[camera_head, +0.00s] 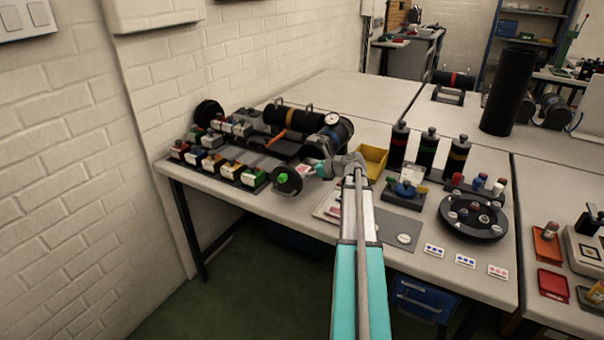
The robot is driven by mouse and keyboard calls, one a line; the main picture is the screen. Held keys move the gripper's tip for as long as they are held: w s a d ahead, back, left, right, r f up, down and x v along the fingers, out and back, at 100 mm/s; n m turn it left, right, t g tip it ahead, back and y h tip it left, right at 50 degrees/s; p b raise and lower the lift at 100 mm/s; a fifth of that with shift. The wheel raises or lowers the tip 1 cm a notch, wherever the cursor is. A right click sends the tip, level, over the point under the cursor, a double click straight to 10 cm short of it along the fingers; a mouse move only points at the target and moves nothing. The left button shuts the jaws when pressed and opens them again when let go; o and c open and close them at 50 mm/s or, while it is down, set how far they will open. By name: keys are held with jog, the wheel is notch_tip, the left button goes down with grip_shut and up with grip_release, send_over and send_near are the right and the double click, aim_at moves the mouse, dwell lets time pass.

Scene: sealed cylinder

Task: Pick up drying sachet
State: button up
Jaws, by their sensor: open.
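My arm reaches forward over the near edge of the bench (480,284). Its wrist bends left, and my gripper (308,169) is over the bench just right of a black round end cap with a green knob (287,181). The gripper is small here and partly hidden by the wrist; it is open, and I see nothing held in it. I cannot identify the drying sachet for sure. Small white cards or packets with coloured dots lie at the front edge, one with blue dots (433,250) and one with red dots (498,271).
A large cylinder (295,119) lies in a cradle behind my gripper. Racks of coloured blocks (240,175) stand left. A yellow bin (372,161), black bottles (427,149), a grey mat (398,226) and a round black tray (470,230) are right. The brick wall bounds the left.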

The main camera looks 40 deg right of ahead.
aim_at(306, 170)
dwell(0.4)
jog(key=c, duration=0.7)
jog(key=shift+r, duration=0.2)
notch_tip(306, 170, up, 3)
jog(key=p, duration=0.3)
jog(key=s+r+p, duration=0.3)
jog(key=s, duration=0.1)
jog(key=s+a+r+p, duration=0.1)
jog(key=s+r+p, duration=0.2)
jog(key=s, duration=0.2)
jog(key=s+a+r+p, duration=0.1)
jog(key=s+r+p, duration=0.2)
jog(key=s+p, duration=0.1)
jog(key=shift+s+a+r, duration=0.25)
jog(key=shift+s+r, duration=0.1)
jog(key=shift+s, duration=0.05)
